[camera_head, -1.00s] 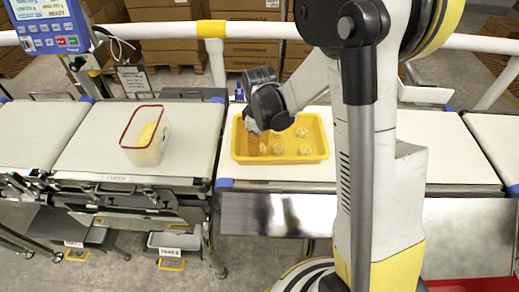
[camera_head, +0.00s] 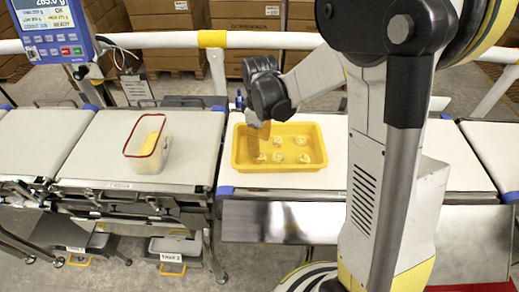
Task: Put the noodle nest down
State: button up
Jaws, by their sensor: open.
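Several pale noodle nests lie apart from each other in the yellow tray (camera_head: 309,167), among them one at the front left (camera_head: 261,157), one at the front middle (camera_head: 278,157) and one at the back right (camera_head: 302,141). My gripper (camera_head: 256,148) reaches down over the left part of the tray, with its orange-brown fingers pointing down. It is open, and I see no nest between the fingers. The front-left nest shows just beside the fingertips; I cannot tell whether they touch it. The fingers hide the tray's back-left part.
A clear tub (camera_head: 147,162) with a red rim and something yellow inside stands on the white belt to the left. A blue weighing display (camera_head: 50,28) hangs at the upper left. A white rail (camera_head: 150,40) runs behind the belts.

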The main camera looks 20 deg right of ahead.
jog(key=s+r+m+t+p, duration=0.1)
jog(key=s+r+m+t, duration=0.45)
jog(key=r, duration=0.85)
jog(key=s+r+m+t, duration=0.1)
jog(key=s+r+m, duration=0.2)
jog(key=s, duration=0.7)
jog(key=shift+a+t, duration=0.35)
jog(key=shift+a, duration=0.1)
jog(key=shift+r+m, duration=0.1)
jog(key=shift+m, duration=0.15)
jog(key=shift+f+b, duration=0.8)
jog(key=shift+f, duration=0.15)
